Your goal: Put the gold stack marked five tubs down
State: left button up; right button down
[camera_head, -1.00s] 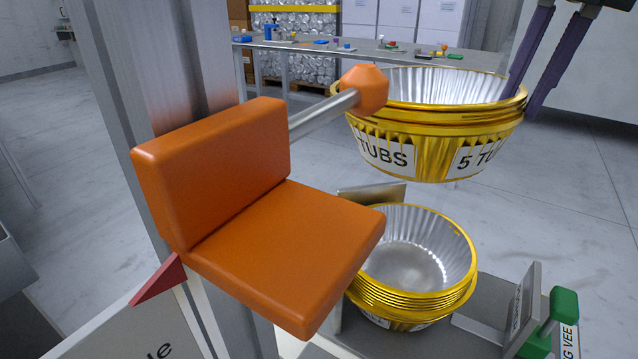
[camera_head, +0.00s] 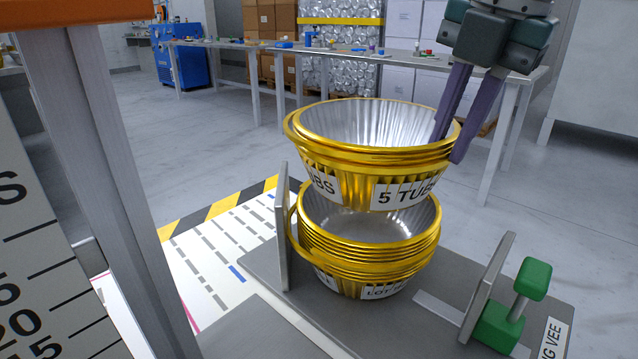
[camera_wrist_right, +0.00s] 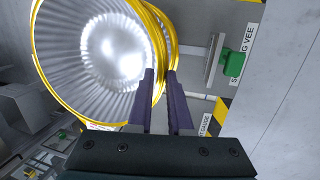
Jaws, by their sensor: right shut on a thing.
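The gold stack marked "5 TUBS" (camera_head: 345,185) is a few nested foil tubs with silver insides. My right gripper (camera_head: 452,148) is shut on its right rim, one purple finger inside and one outside. The right wrist view also shows the stack (camera_wrist_right: 95,60) between the fingers (camera_wrist_right: 163,85). The held stack is roughly upright, above and overlapping in view a second gold stack (camera_head: 365,255) of several nested tubs. I cannot tell whether the two touch. The lower stack stands on a grey plate (camera_head: 262,265) between upright metal jaws. My left gripper is not in view.
A metal jaw (camera_head: 283,225) rises left of the lower stack; another jaw (camera_head: 487,288) with a green clamp (camera_head: 515,305) stands to the right. A grey post (camera_head: 110,180) and a numbered scale board (camera_head: 35,240) are at left. A long table (camera_head: 390,65) stands behind.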

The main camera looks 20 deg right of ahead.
aim_at(432, 230)
pick_arm(q)
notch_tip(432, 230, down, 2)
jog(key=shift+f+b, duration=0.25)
jog(key=shift+b, duration=0.7)
pick_arm(e)
jog(key=x, duration=0.2)
jog(key=s+x, duration=0.1)
jog(key=x, duration=0.2)
jog(key=s+x, duration=0.1)
jog(key=x, duration=0.1)
jog(key=shift+w+f, duration=0.1)
jog(key=shift+f, duration=0.5)
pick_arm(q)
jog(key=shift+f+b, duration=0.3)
pick_arm(e)
jog(key=shift+f, duration=0.4)
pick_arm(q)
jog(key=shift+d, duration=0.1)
pick_arm(e)
jog(key=c, duration=0.8)
grip_release()
jog(key=shift+c, duration=0.2)
